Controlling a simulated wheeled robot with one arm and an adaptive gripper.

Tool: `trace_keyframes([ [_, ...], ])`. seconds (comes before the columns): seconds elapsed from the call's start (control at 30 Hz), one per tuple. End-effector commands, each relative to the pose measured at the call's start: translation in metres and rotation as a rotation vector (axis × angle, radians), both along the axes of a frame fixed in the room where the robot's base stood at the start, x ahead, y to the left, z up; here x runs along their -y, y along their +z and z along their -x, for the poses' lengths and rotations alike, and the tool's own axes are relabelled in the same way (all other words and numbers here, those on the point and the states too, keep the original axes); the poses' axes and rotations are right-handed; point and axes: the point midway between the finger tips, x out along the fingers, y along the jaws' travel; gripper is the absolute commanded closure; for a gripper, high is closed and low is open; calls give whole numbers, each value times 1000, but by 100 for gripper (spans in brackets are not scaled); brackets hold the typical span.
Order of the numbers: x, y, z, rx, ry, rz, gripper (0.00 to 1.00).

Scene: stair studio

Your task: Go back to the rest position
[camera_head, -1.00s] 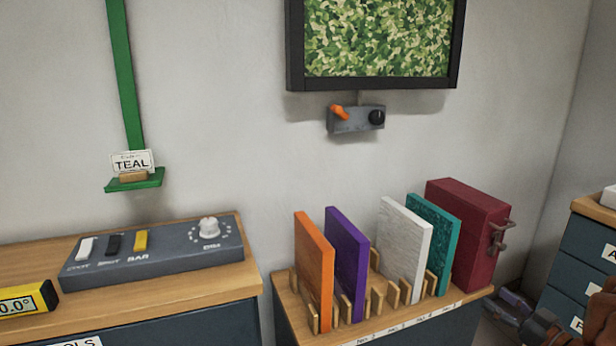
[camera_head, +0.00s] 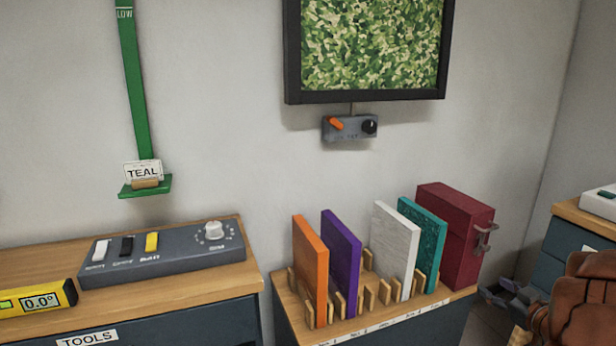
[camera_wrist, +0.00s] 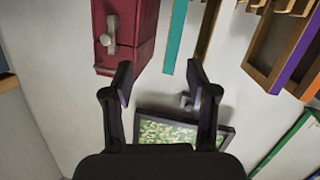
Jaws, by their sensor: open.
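My gripper (camera_wrist: 160,80) shows in the wrist view with its two dark fingers spread and nothing between them. Past the fingers are the pale wall, a dark red box (camera_wrist: 126,28) with a handle, and a teal panel (camera_wrist: 175,38). The wrist view is upside down, with the framed camouflage picture (camera_wrist: 178,132) below.
A rack (camera_head: 285,305) holds upright orange, purple, white and teal panels beside the red box (camera_head: 468,255). A grey switch panel (camera_head: 190,258) sits on the left cabinet. A small control box (camera_head: 350,128) hangs under the picture. Another cabinet (camera_head: 585,228) stands at right.

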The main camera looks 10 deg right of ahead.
Motion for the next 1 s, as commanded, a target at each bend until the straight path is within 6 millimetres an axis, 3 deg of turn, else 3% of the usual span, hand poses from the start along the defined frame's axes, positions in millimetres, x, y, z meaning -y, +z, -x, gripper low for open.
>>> trace_keyframes([
  [0.03, -1, 17, -6, -15, -19, 28, 42],
  [0.23, 9, 64, -18, -131, -172, 148, 42],
  [0.53, 2, 131, -3, -317, -406, 225, 42],
  [0.77, -30, 170, 31, -481, -535, 200, 42],
  [1.0, -91, 196, 82, -688, -596, 120, 42],
])
